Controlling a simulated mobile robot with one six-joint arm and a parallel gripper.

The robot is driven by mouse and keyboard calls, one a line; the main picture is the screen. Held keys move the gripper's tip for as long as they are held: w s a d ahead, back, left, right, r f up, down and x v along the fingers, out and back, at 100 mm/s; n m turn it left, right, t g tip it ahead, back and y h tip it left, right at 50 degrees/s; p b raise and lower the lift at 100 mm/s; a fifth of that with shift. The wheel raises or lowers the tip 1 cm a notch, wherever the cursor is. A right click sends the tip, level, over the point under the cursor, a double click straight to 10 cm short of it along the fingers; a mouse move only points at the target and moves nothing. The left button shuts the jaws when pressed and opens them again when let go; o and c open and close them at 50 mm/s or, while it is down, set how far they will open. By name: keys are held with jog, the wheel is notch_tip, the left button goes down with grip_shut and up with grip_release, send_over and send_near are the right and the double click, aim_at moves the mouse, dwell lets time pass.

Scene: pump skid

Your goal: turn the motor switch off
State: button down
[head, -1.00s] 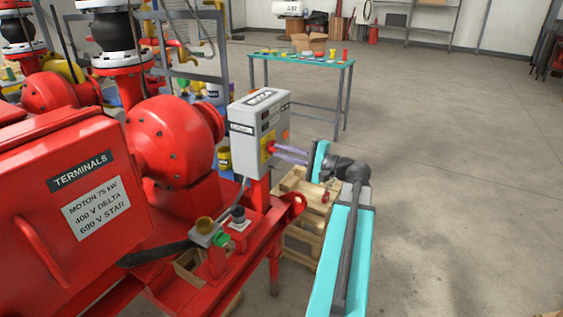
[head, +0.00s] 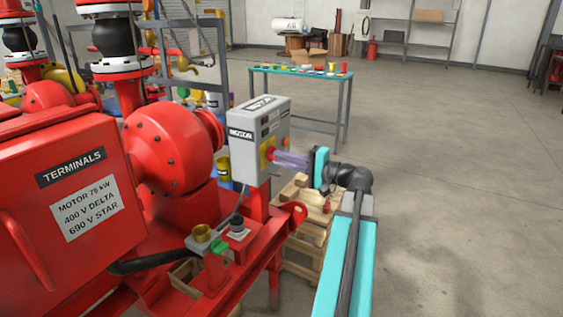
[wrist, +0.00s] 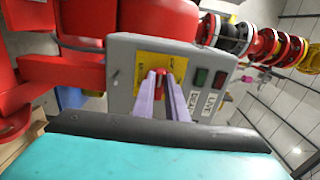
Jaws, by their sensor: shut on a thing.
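The grey motor switch box (head: 243,140), marked MOTOR, stands on a red post. Its red switch knob (wrist: 160,80) sits on a yellow plate (wrist: 179,66) in the wrist view. My gripper (head: 272,156) reaches the box from the right. In the wrist view its two pale purple fingers (wrist: 161,78) lie on either side of the knob and are shut on it. The fingers hide part of the knob, so I cannot tell its exact angle. A green lamp (wrist: 200,76) and a red lamp (wrist: 219,80) sit beside the plate, with labels below them.
The red TERMINALS box (head: 62,200) and red pump (head: 170,140) fill the left. A small valve with a green part (head: 219,246) is below the switch box. Wooden pallets (head: 300,238) stand under my gripper. A turquoise table (head: 300,70) is behind. Floor at right is clear.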

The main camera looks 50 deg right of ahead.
jog(key=c, duration=1.8)
grip_release()
jog(key=shift+s+f, duration=0.1)
jog(key=shift+o, duration=0.2)
jog(key=shift+s, duration=0.15)
jog(key=v, duration=1.3)
jog(key=shift+s, duration=0.25)
jog(key=shift+s, duration=0.1)
